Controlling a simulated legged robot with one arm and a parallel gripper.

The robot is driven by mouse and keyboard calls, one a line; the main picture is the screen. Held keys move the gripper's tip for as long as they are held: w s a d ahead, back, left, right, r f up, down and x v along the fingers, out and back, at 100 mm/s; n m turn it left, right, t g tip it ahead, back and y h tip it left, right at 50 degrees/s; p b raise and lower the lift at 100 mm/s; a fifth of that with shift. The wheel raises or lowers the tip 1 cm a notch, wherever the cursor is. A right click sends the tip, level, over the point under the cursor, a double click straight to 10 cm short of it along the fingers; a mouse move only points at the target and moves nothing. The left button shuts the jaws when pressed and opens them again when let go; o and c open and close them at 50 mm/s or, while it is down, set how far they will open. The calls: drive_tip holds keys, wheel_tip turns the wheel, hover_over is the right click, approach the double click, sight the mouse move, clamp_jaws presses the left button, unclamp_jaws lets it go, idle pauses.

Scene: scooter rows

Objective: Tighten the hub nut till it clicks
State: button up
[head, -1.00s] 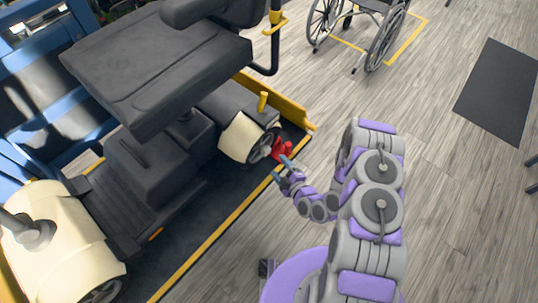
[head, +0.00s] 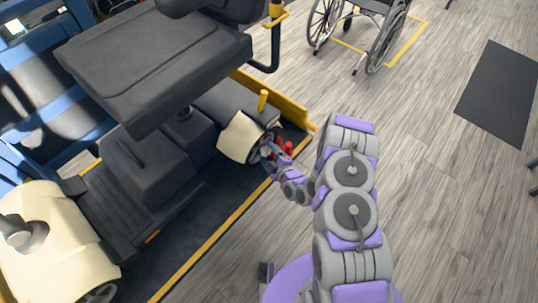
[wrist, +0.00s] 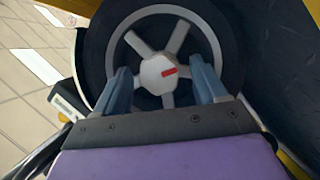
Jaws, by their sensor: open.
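The hub nut (wrist: 158,74) is a pale, faceted knob with a red mark at the centre of a spoked wheel (wrist: 125,25). The wheel also shows in the head view (head: 263,143), at the rear of a cream and black scooter (head: 238,136). My gripper (wrist: 163,82) is open, with one blue-grey finger on each side of the nut in the wrist view. I cannot tell whether the fingers touch it or how far they reach along it. In the head view my gripper (head: 269,150) is at the wheel's outer face and hides the nut.
A red object (head: 286,148) is beside the wheel, close to my gripper. The scooter stands on a dark platform with a yellow edge (head: 215,234). A wheelchair (head: 365,30) stands at the back, and a dark mat (head: 497,92) lies at right. The wooden floor between is clear.

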drive_tip(key=c, duration=1.1)
drive_tip(key=shift+o, duration=0.2)
drive_tip(key=shift+s+r+p, duration=0.1)
drive_tip(key=shift+p, duration=0.65)
